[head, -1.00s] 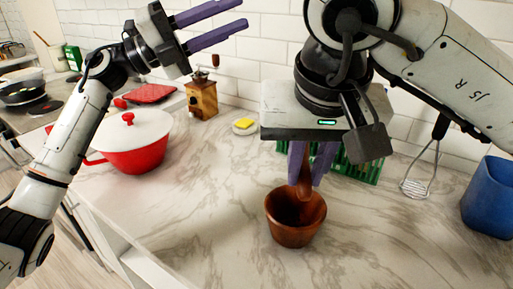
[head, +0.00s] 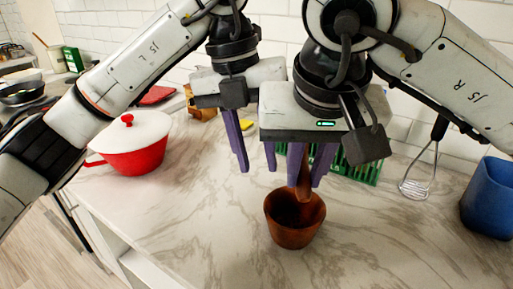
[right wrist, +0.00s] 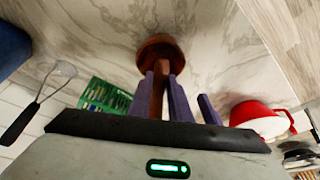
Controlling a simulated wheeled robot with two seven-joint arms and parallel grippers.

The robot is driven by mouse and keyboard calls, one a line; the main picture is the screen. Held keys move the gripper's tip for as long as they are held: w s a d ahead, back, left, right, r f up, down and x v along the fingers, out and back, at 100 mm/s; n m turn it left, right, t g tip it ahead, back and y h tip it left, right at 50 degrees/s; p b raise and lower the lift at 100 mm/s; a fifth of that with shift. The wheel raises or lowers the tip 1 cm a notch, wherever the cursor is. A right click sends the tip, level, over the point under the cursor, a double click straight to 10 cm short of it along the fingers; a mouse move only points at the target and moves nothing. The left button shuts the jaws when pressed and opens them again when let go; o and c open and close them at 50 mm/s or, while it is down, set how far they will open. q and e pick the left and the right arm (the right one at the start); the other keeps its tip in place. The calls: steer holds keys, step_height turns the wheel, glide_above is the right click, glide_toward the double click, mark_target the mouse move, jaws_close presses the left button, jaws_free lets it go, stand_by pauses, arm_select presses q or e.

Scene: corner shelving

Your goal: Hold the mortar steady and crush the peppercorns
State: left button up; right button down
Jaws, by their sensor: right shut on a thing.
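A brown wooden mortar (head: 294,232) stands upright on the marble counter, and it also shows in the right wrist view (right wrist: 160,46). My right gripper (head: 307,184) is above it, shut on the dark wooden pestle (head: 304,186). The pestle points down, its lower end at the mortar's mouth; I cannot tell if it touches the inside. In the right wrist view the pestle (right wrist: 158,98) is between the purple fingers. My left gripper (head: 257,168) is open and empty, fingers down, above and left of the mortar. I cannot make out peppercorns in the dark bowl.
A red pot with a white lid (head: 130,146) stands at the left. A green rack (head: 366,170) is behind the right gripper. A whisk (head: 418,180) and a blue container (head: 489,200) are at the right. The counter in front of the mortar is clear.

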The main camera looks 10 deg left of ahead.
mark_target(268, 204)
arm_select(q)
steer(key=f, duration=0.3)
steer(key=d+f, duration=0.1)
steer(key=f, duration=0.3)
steer(key=d+f, duration=0.1)
steer(key=f, duration=0.2)
steer(key=shift+f, duration=0.25)
steer(key=shift+s+d+f, duration=0.15)
steer(key=shift+d+f, duration=0.05)
steer(key=shift+f, duration=0.35)
steer(key=shift+d, duration=0.1)
jaws_close()
steer(key=shift+s, duration=0.1)
steer(key=shift+c, duration=0.9)
jaws_free()
jaws_close()
